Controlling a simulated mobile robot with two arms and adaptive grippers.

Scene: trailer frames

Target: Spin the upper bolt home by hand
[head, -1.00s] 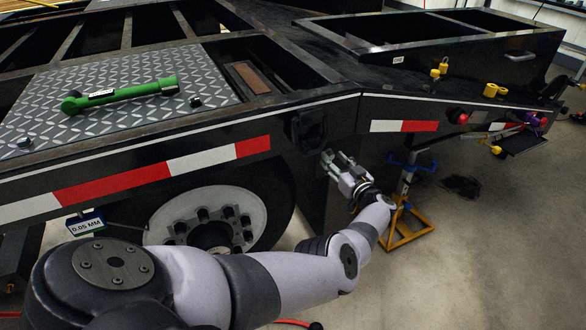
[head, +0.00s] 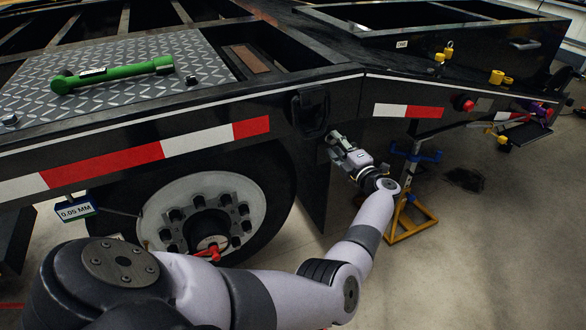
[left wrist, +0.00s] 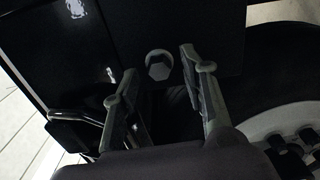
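A pale hexagonal bolt head (left wrist: 159,66) stands out from a dark panel (left wrist: 200,22) in the left wrist view. I see only this one bolt on that face. My left gripper (left wrist: 158,62) is open, with one finger on each side of the bolt and gaps between fingers and head. In the head view my left gripper (head: 336,146) is at the trailer's dark side, below the frame rail and right of the wheel. The bolt cannot be made out there. My right gripper is not in view.
The wheel (head: 206,215) with its lug nuts is left of my gripper. A blue and yellow jack stand (head: 411,215) is to its right. A green wrench (head: 112,75) lies on the diamond plate (head: 135,98). A "0.05 MM" sign (head: 76,210) hangs at the left.

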